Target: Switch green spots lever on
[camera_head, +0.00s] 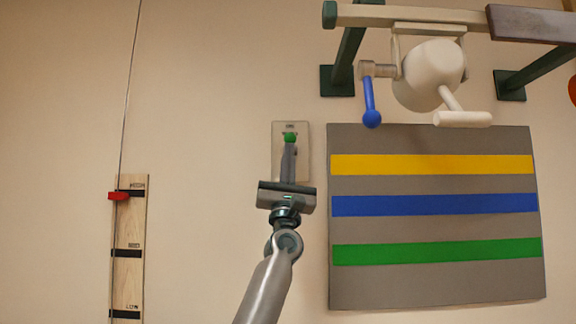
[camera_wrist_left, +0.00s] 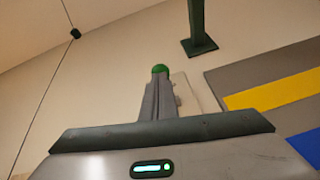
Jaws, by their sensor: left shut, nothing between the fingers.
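A small beige wall plate (camera_head: 303,147) carries a lever with a green knob (camera_head: 290,137) and a small dark label above it. My left gripper (camera_head: 289,150) is in front of the plate, its shut fingers pointing up, with the tips right at or just below the green knob. In the left wrist view the green knob (camera_wrist_left: 159,69) shows just beyond the fingertips (camera_wrist_left: 158,80), and the plate (camera_wrist_left: 186,92) lies behind to the right. I cannot tell whether the fingers touch the knob. The lever's shaft is hidden behind the fingers. My right gripper is not in view.
A striped panel (camera_head: 430,285) is on the wall to the right. A wooden scale (camera_head: 133,220) with a red marker (camera_head: 118,196) is at left. The wall between is bare.

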